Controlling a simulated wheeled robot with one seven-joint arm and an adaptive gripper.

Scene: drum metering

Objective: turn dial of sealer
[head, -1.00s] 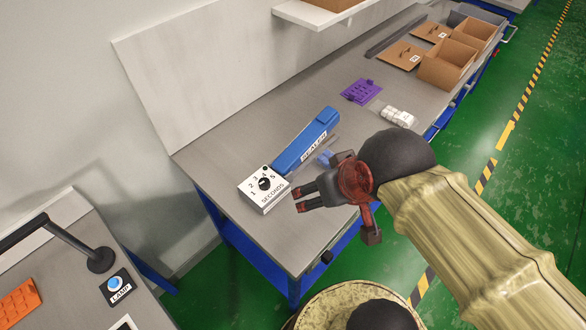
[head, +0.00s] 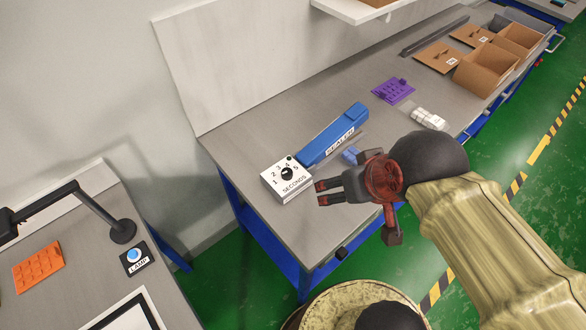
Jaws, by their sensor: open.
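The sealer (head: 338,134) is a long blue bar lying on the grey bench. At its near left end sits a white box marked SECONDS (head: 288,188), numbered 1 to 5. The box's black dial (head: 287,173) is in plain view on its top face. My gripper (head: 320,193) is just right of the white box, its fingers pointing left toward it. The fingers are apart and hold nothing. I cannot tell whether the fingertips touch the box.
The bench (head: 245,135) carries a purple holder (head: 394,91), white pieces (head: 429,119) and cardboard boxes (head: 486,70) farther back. A shelf (head: 360,8) hangs above. At left, another table holds a lamp switch (head: 134,257) and an orange tray (head: 38,267).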

